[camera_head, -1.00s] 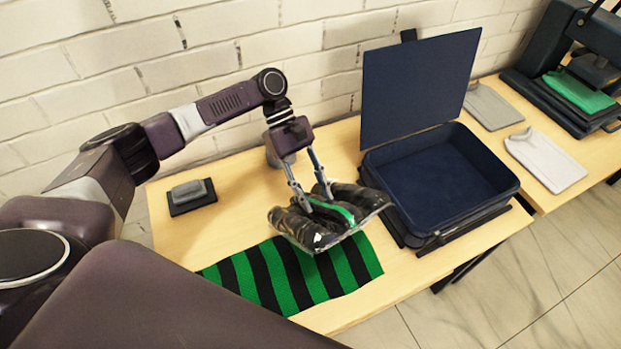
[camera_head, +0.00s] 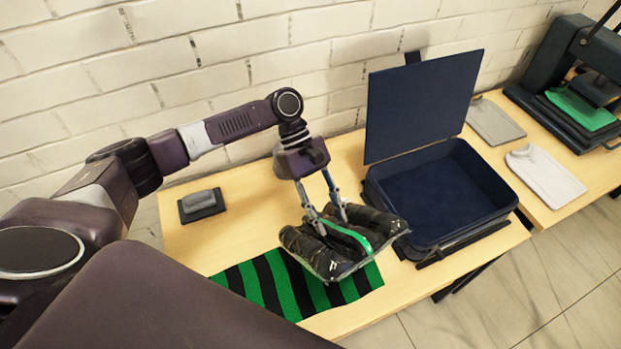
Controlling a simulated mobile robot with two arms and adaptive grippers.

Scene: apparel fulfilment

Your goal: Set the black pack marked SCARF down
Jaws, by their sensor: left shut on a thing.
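The black pack (camera_head: 372,217) is a glossy dark bundle with a green stripe. It hangs tilted in my left gripper (camera_head: 335,226), whose two fingers are shut on it. The pack is over the right end of the green and black striped cloth (camera_head: 264,278) on the wooden table. It hides part of that cloth. Whether it touches the table I cannot tell. No SCARF mark is readable from here. My right gripper does not show.
An open, empty dark blue case (camera_head: 470,231) with its lid (camera_head: 422,104) raised stands right of the pack. A small grey item on a black base (camera_head: 201,204) lies at left. Folded garments (camera_head: 547,176) and a press (camera_head: 575,75) are on the right table.

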